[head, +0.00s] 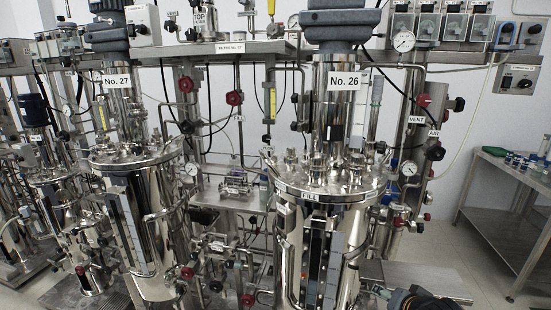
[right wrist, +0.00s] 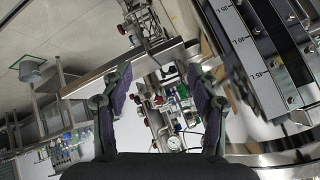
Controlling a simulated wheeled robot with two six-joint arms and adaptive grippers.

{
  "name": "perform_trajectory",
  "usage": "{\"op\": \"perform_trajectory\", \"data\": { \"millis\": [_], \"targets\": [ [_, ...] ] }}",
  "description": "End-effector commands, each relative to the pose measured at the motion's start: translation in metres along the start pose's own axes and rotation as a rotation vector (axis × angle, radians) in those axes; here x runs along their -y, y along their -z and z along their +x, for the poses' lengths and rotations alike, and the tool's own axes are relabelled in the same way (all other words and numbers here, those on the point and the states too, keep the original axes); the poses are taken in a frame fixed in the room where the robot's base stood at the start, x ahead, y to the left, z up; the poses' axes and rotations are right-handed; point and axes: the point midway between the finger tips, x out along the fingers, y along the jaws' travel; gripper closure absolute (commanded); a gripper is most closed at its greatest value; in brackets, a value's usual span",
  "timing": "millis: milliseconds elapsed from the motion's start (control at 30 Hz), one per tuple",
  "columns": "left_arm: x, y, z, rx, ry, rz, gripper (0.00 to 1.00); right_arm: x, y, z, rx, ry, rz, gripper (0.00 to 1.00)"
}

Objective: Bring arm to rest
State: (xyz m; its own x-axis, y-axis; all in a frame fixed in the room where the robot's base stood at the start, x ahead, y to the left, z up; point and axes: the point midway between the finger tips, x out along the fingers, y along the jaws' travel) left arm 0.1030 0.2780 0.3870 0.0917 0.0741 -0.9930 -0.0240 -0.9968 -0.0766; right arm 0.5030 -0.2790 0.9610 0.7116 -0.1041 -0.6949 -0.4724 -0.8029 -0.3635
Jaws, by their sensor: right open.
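My right gripper (right wrist: 158,80) shows in the right wrist view with its two fingers spread apart and nothing between them. Behind the gap are pipes, valves and a round gauge, which is farther off. In the head view, a dark part of my right arm (head: 422,299) shows at the bottom edge, right of the No. 26 vessel (head: 335,190). The contact between arm and vessel cannot be told. My left arm and gripper are in neither view.
The steel No. 27 vessel (head: 135,160) stands to the left, with valves and pipework between the vessels. A steel table (head: 510,240) holding small items stands at the right by the wall.

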Motion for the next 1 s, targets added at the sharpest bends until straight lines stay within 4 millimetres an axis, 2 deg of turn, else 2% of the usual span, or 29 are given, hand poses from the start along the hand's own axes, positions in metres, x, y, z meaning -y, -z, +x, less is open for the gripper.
{"op": "perform_trajectory", "data": {
  "millis": [33, 100, 200, 300, 467, 500, 667, 767, 867, 967, 1000],
  "targets": [
    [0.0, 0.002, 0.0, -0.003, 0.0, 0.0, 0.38, -0.015, -0.035, 0.003, 0.064, -0.029, -0.094, 0.4],
    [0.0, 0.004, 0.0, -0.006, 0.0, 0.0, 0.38, -0.033, -0.073, 0.002, 0.138, -0.06, -0.23, 0.4],
    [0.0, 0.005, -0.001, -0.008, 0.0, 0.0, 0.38, -0.057, -0.119, -0.004, 0.236, -0.087, -0.394, 0.4],
    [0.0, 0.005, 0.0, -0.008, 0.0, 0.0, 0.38, -0.079, -0.157, -0.014, 0.329, -0.1, -0.535, 0.4],
    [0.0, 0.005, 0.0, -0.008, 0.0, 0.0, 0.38, -0.11, -0.21, -0.035, 0.476, -0.102, -0.732, 0.4],
    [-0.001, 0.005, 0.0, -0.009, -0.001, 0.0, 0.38, -0.116, -0.218, -0.03, 0.495, -0.103, -0.757, 0.4],
    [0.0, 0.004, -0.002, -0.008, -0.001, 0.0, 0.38, -0.138, -0.245, 0.024, 0.512, -0.115, -0.748, 0.4],
    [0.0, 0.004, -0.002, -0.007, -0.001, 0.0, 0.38, -0.156, -0.269, 0.055, 0.528, -0.122, -0.743, 0.4],
    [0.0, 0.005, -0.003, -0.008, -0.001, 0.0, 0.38, -0.181, -0.299, 0.087, 0.547, -0.13, -0.737, 0.4],
    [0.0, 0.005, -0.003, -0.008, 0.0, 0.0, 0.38, -0.214, -0.34, 0.117, 0.572, -0.14, -0.73, 0.4],
    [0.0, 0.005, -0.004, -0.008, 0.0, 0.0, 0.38, -0.231, -0.36, 0.128, 0.584, -0.145, -0.727, 0.4]
  ]
}}
